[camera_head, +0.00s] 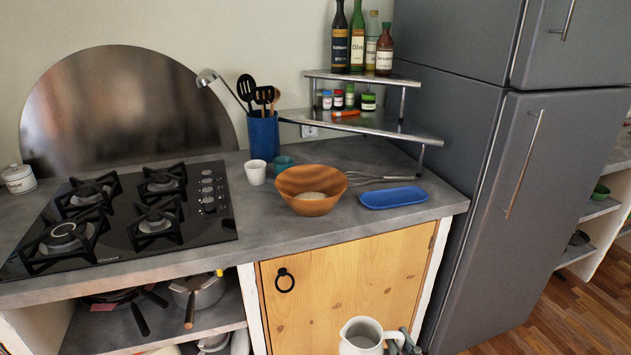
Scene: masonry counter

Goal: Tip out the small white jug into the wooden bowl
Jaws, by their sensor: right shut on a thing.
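The small white jug (352,348) is at the bottom edge of the head view, in front of the wooden cabinet door and below the counter top. It looks roughly upright, and the frame edge cuts off its lower part. My right gripper (398,342) is shut on the jug at its right side, partly cut off by the frame edge. The wooden bowl (290,187) stands on the counter, behind and above the jug in the picture. A pale heap lies in the bowl. The jug's contents cannot be made out. My left gripper is not in view.
A blue tray (394,197) lies right of the bowl, with a whisk (375,179) behind it. A white cup (256,172), a teal cup (284,163) and a utensil holder (263,136) stand behind left. A gas hob (120,215) is left; a fridge (520,220) is right.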

